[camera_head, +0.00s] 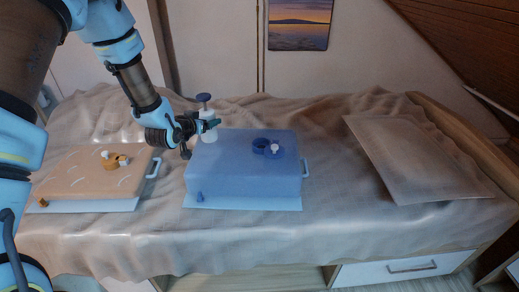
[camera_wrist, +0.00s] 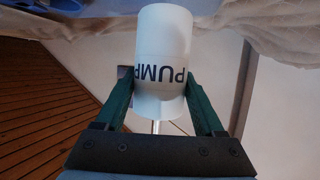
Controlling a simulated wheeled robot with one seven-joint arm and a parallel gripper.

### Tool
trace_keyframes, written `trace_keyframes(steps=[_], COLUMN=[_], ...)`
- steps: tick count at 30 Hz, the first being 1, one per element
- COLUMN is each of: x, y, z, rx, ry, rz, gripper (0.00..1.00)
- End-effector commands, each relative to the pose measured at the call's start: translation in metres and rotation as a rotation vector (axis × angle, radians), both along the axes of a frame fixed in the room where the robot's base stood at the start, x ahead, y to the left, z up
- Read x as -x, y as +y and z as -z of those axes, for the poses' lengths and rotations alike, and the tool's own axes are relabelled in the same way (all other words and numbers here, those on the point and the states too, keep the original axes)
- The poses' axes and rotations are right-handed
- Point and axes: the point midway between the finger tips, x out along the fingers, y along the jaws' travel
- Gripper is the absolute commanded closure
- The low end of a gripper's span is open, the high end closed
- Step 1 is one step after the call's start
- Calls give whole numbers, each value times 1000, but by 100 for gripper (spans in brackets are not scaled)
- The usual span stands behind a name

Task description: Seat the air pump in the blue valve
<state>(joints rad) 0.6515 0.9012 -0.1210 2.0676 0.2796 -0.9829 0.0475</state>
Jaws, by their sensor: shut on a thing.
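My gripper (camera_head: 207,124) is shut on the air pump (camera_head: 208,135), a white cylinder with a dark blue top. The wrist view shows the white pump body (camera_wrist: 163,45) with the word PUMP between the two green fingers (camera_wrist: 158,92). The pump looks upright, at the back left of the blue block (camera_head: 240,180). I cannot tell whether its lower end touches anything. The blue valve (camera_head: 262,146), a dark blue ring with a small white cap (camera_head: 275,148) beside it, sits on top of the blue block, right of the pump and apart from it.
An orange block (camera_head: 85,180) with an orange valve (camera_head: 116,161) lies at left. A flat beige panel (camera_head: 415,155) lies at right on the rumpled bed cover (camera_head: 330,215). A sloped wooden ceiling (camera_head: 470,35) closes the far right. Open cover lies between blue block and panel.

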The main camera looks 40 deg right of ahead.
Motion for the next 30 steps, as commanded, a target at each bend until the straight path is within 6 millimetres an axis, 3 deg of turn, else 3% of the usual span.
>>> trace_keyframes(steps=[1, 6, 12, 16, 24, 30], x=[14, 61, 97, 106, 106, 106], y=[-28, -95, -137, -145, -145, -146], z=[-8, -29, -45, -41, 2, 20], rx=[5, 4, 2, -1, -1, 1], ry=[-5, -4, -1, 1, 1, 2], rz=[58, 216, 319, 342, 342, 341], gripper=[93, 93, 93, 93, 93, 93])
